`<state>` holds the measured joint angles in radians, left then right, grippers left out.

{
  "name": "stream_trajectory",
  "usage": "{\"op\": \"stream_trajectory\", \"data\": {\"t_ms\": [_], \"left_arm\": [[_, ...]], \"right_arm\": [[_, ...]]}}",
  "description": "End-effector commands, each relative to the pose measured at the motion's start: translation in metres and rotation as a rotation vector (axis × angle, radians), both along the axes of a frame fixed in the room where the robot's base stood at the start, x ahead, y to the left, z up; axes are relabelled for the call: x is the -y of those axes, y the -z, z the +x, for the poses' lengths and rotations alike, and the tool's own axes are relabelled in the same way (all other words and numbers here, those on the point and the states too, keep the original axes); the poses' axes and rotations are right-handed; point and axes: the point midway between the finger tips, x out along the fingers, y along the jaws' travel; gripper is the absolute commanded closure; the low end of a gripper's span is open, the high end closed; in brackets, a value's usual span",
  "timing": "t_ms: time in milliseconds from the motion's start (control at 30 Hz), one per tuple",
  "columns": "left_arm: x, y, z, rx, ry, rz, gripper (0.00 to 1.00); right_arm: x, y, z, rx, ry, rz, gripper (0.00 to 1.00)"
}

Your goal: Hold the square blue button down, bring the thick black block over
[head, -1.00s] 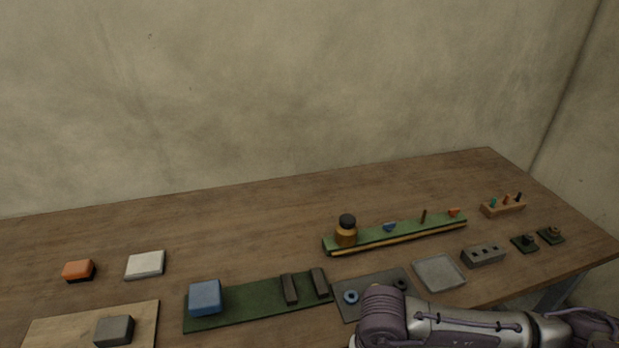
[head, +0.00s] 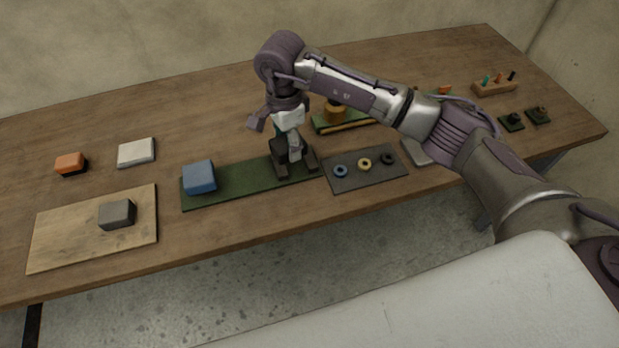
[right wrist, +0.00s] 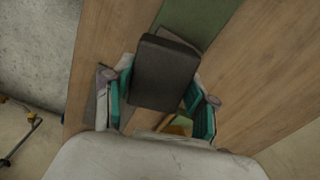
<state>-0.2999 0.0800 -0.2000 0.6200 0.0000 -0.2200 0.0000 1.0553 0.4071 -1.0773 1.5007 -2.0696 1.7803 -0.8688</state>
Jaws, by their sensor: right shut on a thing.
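A square blue button (head: 199,178) stands on the left part of a long green base (head: 232,184); nothing touches it. My right gripper (head: 287,150) points down over that end. It is shut on a thick black block, which shows between the teal fingers in the right wrist view (right wrist: 165,72). In the head view the gripper partly hides the block, and I cannot tell whether it touches the base. My left gripper is not in view.
A grey block (head: 117,213) sits on a wooden board (head: 60,235) at left. A white pad (head: 136,152) and an orange block (head: 70,163) lie behind it. A grey plate (head: 343,185) with rings is right of the base. My right arm covers part of the green rack (head: 322,126).

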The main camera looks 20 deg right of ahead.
Motion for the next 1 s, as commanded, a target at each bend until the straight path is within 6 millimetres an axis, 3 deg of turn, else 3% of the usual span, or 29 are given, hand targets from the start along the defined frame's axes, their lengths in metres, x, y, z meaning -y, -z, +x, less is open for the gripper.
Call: {"op": "stream_trajectory", "data": {"t_ms": [100, 300, 1000], "left_arm": [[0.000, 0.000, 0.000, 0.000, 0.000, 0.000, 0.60], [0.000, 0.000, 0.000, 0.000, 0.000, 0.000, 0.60], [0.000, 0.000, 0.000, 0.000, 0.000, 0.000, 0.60]], "right_arm": [[-0.005, -0.014, 0.016, 0.000, 0.144, 0.001, 0.83], [-0.006, -0.017, 0.023, -0.003, 0.223, 0.000, 0.83], [-0.006, 0.036, 0.022, -0.002, 0.219, -0.001, 0.83]]}}
